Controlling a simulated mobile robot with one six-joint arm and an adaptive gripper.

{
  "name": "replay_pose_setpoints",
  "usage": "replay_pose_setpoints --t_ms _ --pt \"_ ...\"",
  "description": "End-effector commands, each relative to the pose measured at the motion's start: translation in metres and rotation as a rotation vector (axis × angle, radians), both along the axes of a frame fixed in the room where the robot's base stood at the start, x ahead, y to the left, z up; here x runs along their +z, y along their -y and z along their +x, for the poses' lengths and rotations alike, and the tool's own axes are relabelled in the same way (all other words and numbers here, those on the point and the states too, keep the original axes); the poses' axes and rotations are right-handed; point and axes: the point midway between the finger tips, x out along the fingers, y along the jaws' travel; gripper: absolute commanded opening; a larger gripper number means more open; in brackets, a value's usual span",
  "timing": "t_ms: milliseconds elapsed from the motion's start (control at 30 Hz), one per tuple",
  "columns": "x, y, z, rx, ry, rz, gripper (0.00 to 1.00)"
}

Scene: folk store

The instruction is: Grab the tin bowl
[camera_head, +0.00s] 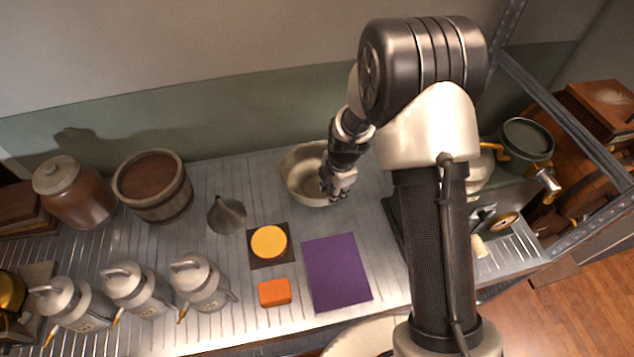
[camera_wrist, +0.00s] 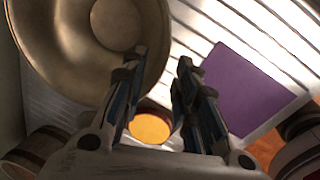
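The tin bowl (camera_head: 300,175) is a wide, round metal bowl standing upright at the back middle of the slatted metal counter. In the wrist view the tin bowl (camera_wrist: 60,60) fills the upper left, and I see into its empty inside. My gripper (camera_head: 336,190) is over the bowl's right front side in the head view and hides part of it. In the wrist view my gripper (camera_wrist: 160,65) is open. One finger overlaps the bowl's inside, the other is outside it, and the rim shows between them. I cannot tell whether either finger touches it.
A purple sheet (camera_head: 337,272), an orange block (camera_head: 274,292) and a yellow disc (camera_head: 268,241) on a dark square lie in front. A dark pointed vessel (camera_head: 227,215) and a wooden bucket (camera_head: 153,187) stand left. Metal cans (camera_head: 200,283) line the front left.

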Motion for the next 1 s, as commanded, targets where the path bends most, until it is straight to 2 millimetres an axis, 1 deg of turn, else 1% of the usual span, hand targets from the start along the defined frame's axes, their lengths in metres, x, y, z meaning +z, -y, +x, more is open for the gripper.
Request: replay_pose_setpoints --t_ms 33,167,267,400,533,600,800,1000 --pt "-0.004 0.0 0.001 0.0 0.0 0.0 0.28" --pt "-0.009 0.0 0.001 0.0 0.0 0.0 0.28" --pt "-0.017 0.001 0.003 -0.001 -0.001 0.001 0.28" --pt "-0.039 0.003 0.008 -0.001 -0.002 0.0 0.28" --pt "-0.056 0.002 0.011 -0.001 -0.001 0.0 0.28" --pt "-0.059 0.002 0.012 -0.001 0.0 0.0 0.28" --pt "-0.057 0.002 0.012 -0.001 0.0 -0.001 0.27" --pt "-0.057 0.002 0.012 -0.001 0.0 0.0 0.14"
